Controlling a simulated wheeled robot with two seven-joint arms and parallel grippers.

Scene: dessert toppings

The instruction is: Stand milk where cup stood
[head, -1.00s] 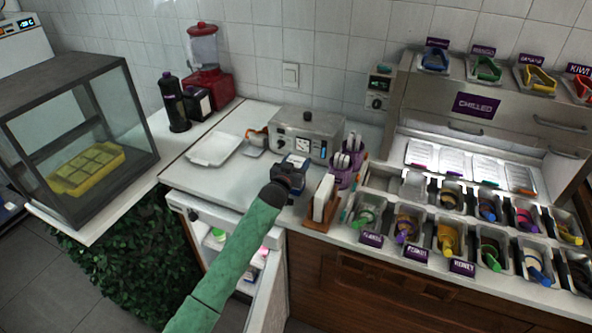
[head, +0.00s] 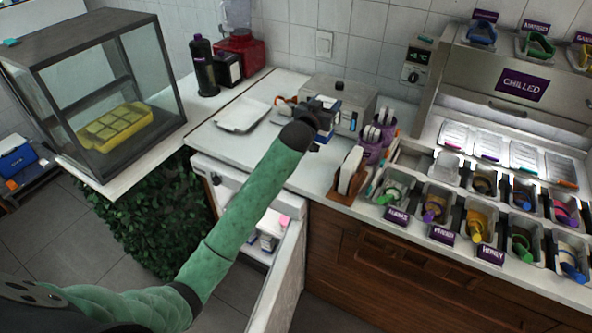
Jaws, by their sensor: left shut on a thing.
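My left gripper (head: 317,116) is over the counter, in front of the grey metal machine. It is shut on a small blue-and-white carton (head: 326,103), which I take to be the milk; the gripper and arm partly cover it. Whether its base touches the counter I cannot tell. Behind it to the left is a thing with an orange-brown handle (head: 286,100), partly hidden; I cannot tell if it is the cup. My right gripper is not in view.
A white tray (head: 241,117) lies left on the white counter. The grey machine (head: 345,97) stands behind the gripper; a napkin holder (head: 347,175) and purple holders (head: 372,150) stand to its right. Below, a white fridge door (head: 287,275) hangs open. Bare counter lies in front of the tray.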

